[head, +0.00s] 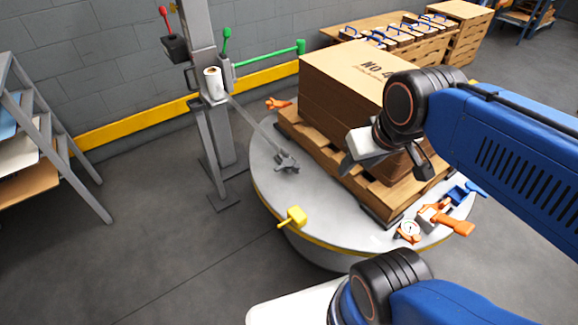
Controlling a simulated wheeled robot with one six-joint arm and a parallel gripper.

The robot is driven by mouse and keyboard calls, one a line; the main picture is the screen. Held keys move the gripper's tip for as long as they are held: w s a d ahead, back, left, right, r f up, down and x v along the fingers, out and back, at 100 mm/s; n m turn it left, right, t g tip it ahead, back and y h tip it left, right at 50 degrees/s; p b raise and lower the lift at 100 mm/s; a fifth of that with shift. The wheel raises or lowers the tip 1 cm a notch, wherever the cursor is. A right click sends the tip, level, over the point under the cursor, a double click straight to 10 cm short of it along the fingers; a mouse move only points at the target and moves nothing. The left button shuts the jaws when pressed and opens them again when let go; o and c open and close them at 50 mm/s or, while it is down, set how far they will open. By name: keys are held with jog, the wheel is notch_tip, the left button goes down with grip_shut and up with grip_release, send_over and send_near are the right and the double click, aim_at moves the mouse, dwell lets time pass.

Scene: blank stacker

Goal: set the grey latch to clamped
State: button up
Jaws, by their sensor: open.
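A small grey latch (287,162) sits on top of the round grey turntable (270,190), left of the pallet. A long grey bar runs down to it from the upright column; I cannot tell whether they are joined. The latch is too small to read its setting. My gripper (387,168) is right of the latch, apart from it, in front of the large cardboard box (335,97). Its dark fingers are spread and nothing shows between them.
The box stands on a wooden pallet (335,163) on the turntable. A yellow clamp (293,216), an orange one (278,103), a round gauge (409,231) and blue and orange parts sit around the rim. A grey column (210,130) stands behind left.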

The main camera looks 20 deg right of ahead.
jog(key=shift+w, duration=0.25)
grip_shut()
jog(key=w+a+f+m+g+y, duration=0.1)
jog(key=w+f+m+g, duration=0.2)
jog(key=w, duration=1.1)
jog(key=w+f+m+g, duration=0.4)
jog(key=w+f, duration=0.4)
jog(key=w, duration=0.6)
jog(key=shift+a+m+y, duration=0.3)
jog(key=shift+a+y, duration=0.1)
